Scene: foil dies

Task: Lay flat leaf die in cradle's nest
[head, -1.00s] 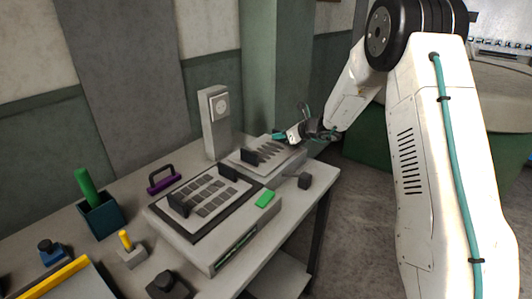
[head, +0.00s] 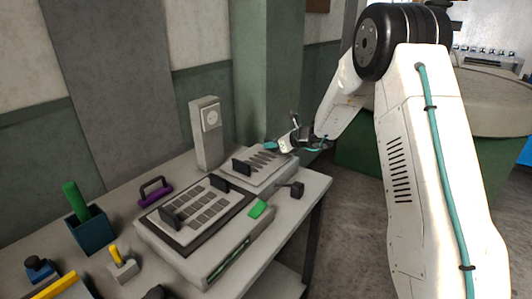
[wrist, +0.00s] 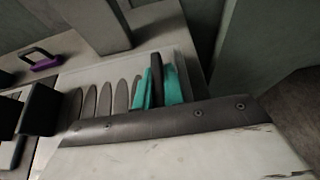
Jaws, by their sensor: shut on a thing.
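The leaf die is a pale plate (head: 262,165) with a row of dark leaf shapes and a black upright handle near each end. It sits on a low grey block (head: 270,181) at the far right of the bench, apparently flat; this block may be the cradle, but its nest is hidden under the plate. The plate's leaf shapes (wrist: 105,98) also show in the wrist view. My gripper (wrist: 157,86) has its teal fingers shut on the far black handle (wrist: 157,72). In the head view my gripper (head: 275,147) is over the plate's far end.
A larger grey unit (head: 198,255) with a square-patterned plate stands in front. A small black block (head: 297,189) lies near the bench edge.

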